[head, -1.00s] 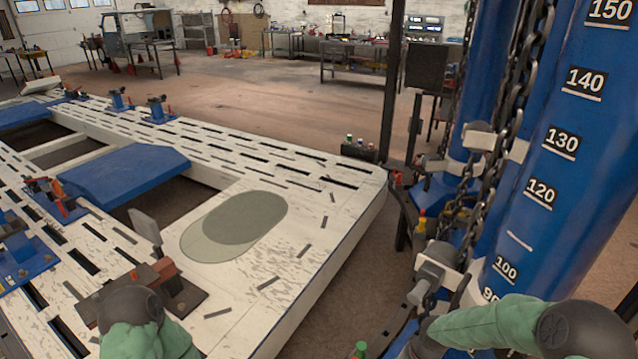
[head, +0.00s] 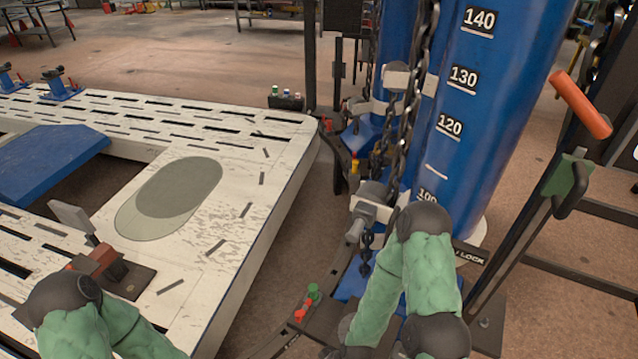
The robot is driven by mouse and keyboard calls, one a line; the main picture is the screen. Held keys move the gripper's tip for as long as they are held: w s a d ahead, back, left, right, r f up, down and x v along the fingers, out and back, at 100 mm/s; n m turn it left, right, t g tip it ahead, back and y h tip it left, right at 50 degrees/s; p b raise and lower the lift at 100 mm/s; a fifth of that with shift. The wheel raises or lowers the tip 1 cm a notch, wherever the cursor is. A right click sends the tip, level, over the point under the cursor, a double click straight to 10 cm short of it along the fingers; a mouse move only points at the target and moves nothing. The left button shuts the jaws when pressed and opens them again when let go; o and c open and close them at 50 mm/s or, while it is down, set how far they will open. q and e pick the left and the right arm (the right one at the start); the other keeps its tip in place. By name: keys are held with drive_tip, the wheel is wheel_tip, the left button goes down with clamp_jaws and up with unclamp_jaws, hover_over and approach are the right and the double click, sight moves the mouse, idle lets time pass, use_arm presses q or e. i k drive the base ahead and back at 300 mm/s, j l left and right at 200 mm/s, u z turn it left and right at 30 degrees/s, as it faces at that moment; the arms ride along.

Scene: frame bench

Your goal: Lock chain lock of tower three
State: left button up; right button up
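The blue tower (head: 462,165) stands right of centre in the head view, with a height scale from 140 down to 100. I cannot read which tower number it is. A dark chain (head: 407,125) runs down its left side to a grey cylindrical fitting (head: 362,212). A black label plate (head: 470,254) ending in "/LOCK" sits low beside the tower, partly hidden by my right arm. My green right arm is bent up in front of the tower's foot. My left arm is at the lower left. Neither gripper's fingers show.
A dark slanted post with an orange handle (head: 581,104) and a green bracket (head: 568,178) stands at the right. The white slotted bench (head: 215,225) fills the left. Green and red knobs (head: 308,300) sit low at centre.

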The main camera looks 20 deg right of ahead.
sight(599, 126)
drive_tip(key=z, duration=1.9)
